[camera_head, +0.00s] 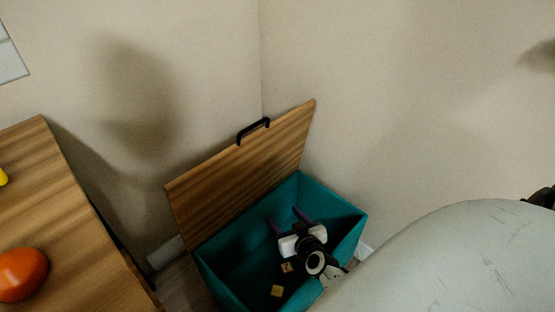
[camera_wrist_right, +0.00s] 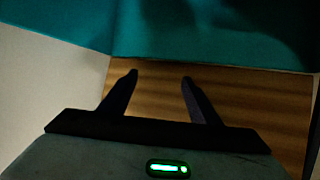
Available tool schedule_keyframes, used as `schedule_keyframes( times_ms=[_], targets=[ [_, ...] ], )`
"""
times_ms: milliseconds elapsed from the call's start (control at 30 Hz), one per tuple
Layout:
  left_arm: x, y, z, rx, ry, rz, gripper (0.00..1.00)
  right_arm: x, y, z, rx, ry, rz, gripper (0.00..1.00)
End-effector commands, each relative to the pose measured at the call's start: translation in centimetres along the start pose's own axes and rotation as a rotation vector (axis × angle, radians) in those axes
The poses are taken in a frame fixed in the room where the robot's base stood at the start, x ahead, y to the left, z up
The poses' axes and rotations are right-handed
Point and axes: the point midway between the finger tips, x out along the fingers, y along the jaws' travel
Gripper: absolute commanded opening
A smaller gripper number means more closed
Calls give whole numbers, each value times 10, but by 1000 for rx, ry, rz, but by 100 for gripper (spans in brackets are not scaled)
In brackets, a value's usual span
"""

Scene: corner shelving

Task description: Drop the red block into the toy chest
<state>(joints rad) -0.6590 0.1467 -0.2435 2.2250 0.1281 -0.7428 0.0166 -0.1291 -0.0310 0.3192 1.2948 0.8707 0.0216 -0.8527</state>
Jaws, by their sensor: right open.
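The toy chest (camera_head: 220,281) is a teal box in the corner, with its wooden lid (camera_head: 240,175) standing open. My right gripper (camera_head: 286,217) is over the chest opening, its two fingers spread and pointing to the lid side. In the right wrist view my right gripper (camera_wrist_right: 160,76) is open with nothing between its fingers; the teal chest wall (camera_wrist_right: 210,35) and a wooden surface show beyond. Two small tan blocks, one (camera_head: 287,267) and another (camera_head: 277,291), show inside the chest. I see no red block in either view. My left gripper is not in view.
A wooden tabletop (camera_head: 60,200) is at the left, with a rounded orange-red object (camera_head: 22,274) and part of a yellow object (camera_head: 3,177) on it. Walls meet behind the chest. The lid has a black handle (camera_head: 253,130). My own arm fills the lower right.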

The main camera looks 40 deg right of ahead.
Motion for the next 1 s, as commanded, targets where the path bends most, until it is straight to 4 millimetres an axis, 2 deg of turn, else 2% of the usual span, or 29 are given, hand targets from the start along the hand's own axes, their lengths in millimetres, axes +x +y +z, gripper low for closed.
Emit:
schedule_keyframes(
  times_ms=[200, 433, 600, 1000],
  targets=[
    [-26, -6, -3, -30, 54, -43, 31, -47, 1, -5, -2, -3, 0, 57],
    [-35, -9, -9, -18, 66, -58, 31, -82, 1, -4, -1, -1, 1, 57],
    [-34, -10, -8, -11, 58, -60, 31, -92, 0, -2, 0, 1, 0, 57],
    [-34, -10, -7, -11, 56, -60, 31, -91, 0, -1, 1, 1, 0, 57]
  ],
)
